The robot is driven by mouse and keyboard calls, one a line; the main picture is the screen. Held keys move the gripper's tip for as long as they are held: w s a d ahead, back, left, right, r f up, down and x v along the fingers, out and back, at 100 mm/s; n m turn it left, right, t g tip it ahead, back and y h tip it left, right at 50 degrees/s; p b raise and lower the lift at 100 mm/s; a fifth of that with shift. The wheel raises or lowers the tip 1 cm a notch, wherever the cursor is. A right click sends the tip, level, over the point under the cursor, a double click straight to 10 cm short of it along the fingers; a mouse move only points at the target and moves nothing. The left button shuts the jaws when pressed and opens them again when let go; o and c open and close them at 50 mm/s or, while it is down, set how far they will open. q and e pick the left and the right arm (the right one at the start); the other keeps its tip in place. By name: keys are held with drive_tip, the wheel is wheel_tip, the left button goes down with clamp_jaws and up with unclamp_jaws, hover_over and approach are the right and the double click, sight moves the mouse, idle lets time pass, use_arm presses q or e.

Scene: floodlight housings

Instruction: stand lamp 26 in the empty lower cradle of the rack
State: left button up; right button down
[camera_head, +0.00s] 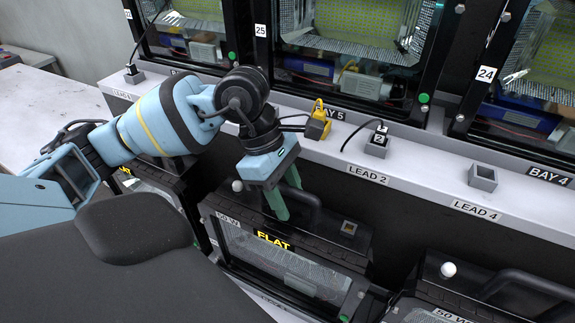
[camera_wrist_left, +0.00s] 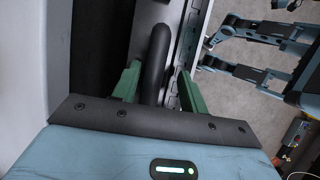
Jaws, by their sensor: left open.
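No lamp number 26 is readable in either view. A black floodlight housing (camera_head: 334,238) with a yellow FLAT tag and a 50 W label stands in the lower row, below the shelf. My left gripper (camera_head: 284,200) points down at its top, its green fingers open beside the black carrying handle (camera_head: 308,206). In the left wrist view the handle (camera_wrist_left: 157,62) shows between the two open fingers (camera_wrist_left: 157,88), with space on both sides. The fingers partly hide the handle in the head view. I cannot make out an empty lower cradle. My right gripper is not in view.
Lamps 25 (camera_head: 262,30) and 24 (camera_head: 486,73) stand upright above the grey shelf (camera_head: 410,168), which carries a yellow connector (camera_head: 318,124), a black one (camera_head: 378,141) and a grey socket (camera_head: 483,176). Another 50 W housing (camera_head: 470,293) stands lower right. A dark gap separates the lower housings.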

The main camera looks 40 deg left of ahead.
use_arm(q)
drive_tip(key=shift+a+r, duration=0.1)
drive_tip(key=shift+r, duration=0.2)
drive_tip(key=v, duration=0.6)
drive_tip(key=shift+a+r, duration=0.1)
drive_tip(key=shift+r, duration=0.25)
drive_tip(key=shift+a+r, duration=0.15)
drive_tip(key=shift+r, duration=0.2)
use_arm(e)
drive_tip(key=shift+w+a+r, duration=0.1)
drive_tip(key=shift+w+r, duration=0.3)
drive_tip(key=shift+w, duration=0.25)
use_arm(q)
drive_tip(key=shift+s+f, duration=0.1)
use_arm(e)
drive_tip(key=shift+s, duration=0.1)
